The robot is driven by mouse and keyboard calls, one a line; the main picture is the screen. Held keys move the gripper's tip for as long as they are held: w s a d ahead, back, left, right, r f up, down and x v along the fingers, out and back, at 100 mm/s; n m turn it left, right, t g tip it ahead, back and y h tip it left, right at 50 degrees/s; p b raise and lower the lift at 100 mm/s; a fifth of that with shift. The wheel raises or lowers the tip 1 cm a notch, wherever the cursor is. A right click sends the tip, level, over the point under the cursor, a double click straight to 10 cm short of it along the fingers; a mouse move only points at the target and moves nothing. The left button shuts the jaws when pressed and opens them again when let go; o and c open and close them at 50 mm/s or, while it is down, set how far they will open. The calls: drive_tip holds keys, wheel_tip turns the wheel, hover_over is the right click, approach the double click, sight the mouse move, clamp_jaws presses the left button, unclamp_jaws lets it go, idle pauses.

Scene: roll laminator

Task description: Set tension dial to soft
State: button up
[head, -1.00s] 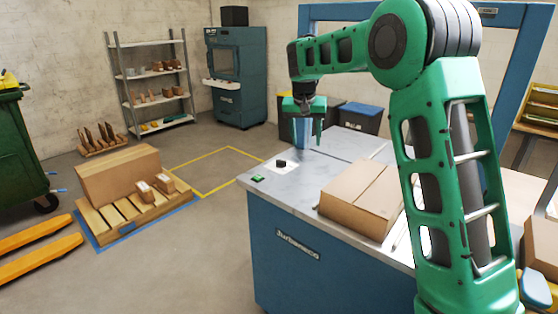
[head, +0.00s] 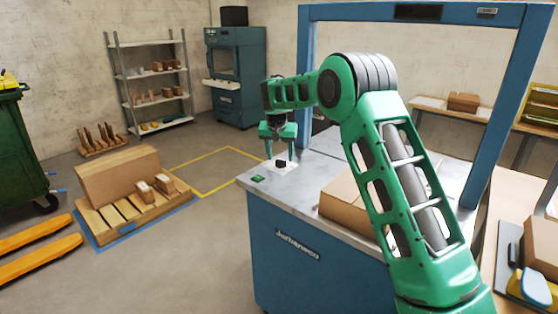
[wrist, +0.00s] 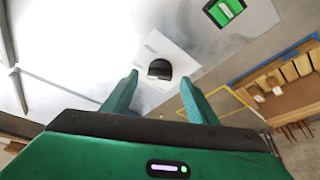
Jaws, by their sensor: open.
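The tension dial (head: 281,164) is a small black knob on a white plate on the grey table top, near its far left corner. In the wrist view the dial (wrist: 160,69) is a dark round knob with a lighter bar across its front, on its white plate (wrist: 181,55). My gripper (head: 279,153) is above the dial and points down. In the wrist view my gripper (wrist: 160,85) is open and empty, with one finger to each side of the dial's line. The fingers look apart from the dial. Any markings on the plate are too small to read.
A green rocker switch (wrist: 225,10) sits near the dial on the table top (head: 300,184). A cardboard box (head: 342,200) lies on the table to the right. A blue frame (head: 490,100) stands over the table. A loaded pallet (head: 130,220) is on the floor at left.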

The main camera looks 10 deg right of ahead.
drive_tip(key=shift+x, duration=0.9)
